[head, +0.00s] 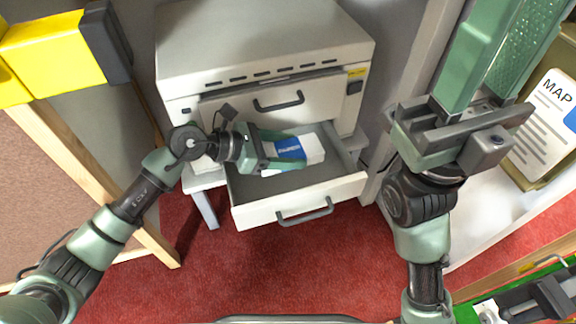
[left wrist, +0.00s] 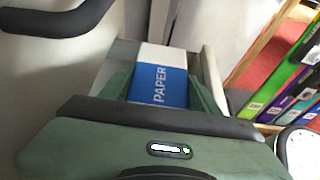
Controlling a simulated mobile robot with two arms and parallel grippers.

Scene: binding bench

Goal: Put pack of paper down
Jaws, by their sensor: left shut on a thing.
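The pack of paper (head: 312,148), white with a blue band, is inside the open drawer (head: 335,190) of the printer-like machine. My left gripper (head: 289,151) reaches in from the left and is shut on the pack, a finger along each side. In the left wrist view the pack (left wrist: 165,82) shows the word PAPER between the green fingers. I cannot tell whether the pack touches the drawer floor. My right gripper (head: 495,65) is raised at the upper right, its fingers apart and empty, away from the drawer.
The white machine (head: 260,50) stands above the drawer, with a second handle (head: 278,102) on its front. A wooden-framed board (head: 80,160) is at left, with a yellow and grey object (head: 50,50) above it. A MAP box (head: 550,100) is at right. Colourful binders (left wrist: 285,85) stand right in the left wrist view.

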